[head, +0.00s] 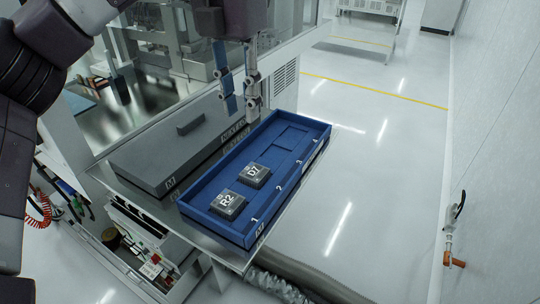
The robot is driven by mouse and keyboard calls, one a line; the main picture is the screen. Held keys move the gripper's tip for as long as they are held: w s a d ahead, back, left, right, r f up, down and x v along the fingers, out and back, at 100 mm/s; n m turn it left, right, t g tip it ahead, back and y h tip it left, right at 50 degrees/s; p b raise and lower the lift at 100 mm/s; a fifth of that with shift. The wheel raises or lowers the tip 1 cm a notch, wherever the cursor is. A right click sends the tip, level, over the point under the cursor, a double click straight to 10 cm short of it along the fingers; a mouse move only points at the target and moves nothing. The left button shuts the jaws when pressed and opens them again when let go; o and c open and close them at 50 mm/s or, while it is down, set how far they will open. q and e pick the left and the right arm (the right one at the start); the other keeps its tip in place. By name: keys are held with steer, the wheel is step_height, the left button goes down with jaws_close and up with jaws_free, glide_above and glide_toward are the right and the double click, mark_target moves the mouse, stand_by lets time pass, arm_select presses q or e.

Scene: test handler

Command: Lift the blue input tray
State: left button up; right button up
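The blue tray (210,177) lies on a metal shelf, its long side running from front left to back right. Two dark square modules sit in it, one marked R2 (228,204) by number 1 and one marked D7 (253,175) by number 2. The places by 3 and 4 are empty. My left gripper (243,112) points down at the tray's far left side, by the left wall. Its two fingers are apart with nothing seen between them. Whether the fingertips touch the tray cannot be told. My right gripper is not in view.
A grey lidded box (170,150) with a raised handle stands close along the tray's left side on the metal shelf (232,252). A machine with glass panels (140,60) is behind it. The floor to the right is open, with a yellow line (375,90).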

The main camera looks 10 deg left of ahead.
mark_target(237, 145)
arm_select(q)
steer(key=shift+s+a+f, duration=0.15)
steer(key=shift+a+f, duration=0.1)
steer(key=shift+f, duration=0.4)
steer(key=shift+s+a+f, duration=0.1)
steer(key=shift+a+f, duration=0.1)
steer(key=shift+f, duration=0.95)
steer(key=f, duration=0.4)
steer(key=shift+a+p, duration=0.2)
steer(key=shift+p, duration=0.2)
steer(key=shift+w+f, duration=0.1)
steer(key=shift+f, duration=0.15)
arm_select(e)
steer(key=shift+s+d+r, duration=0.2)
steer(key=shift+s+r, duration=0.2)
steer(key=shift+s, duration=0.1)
arm_select(q)
steer(key=shift+f, duration=0.15)
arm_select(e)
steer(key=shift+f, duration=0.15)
arm_select(q)
jaws_close()
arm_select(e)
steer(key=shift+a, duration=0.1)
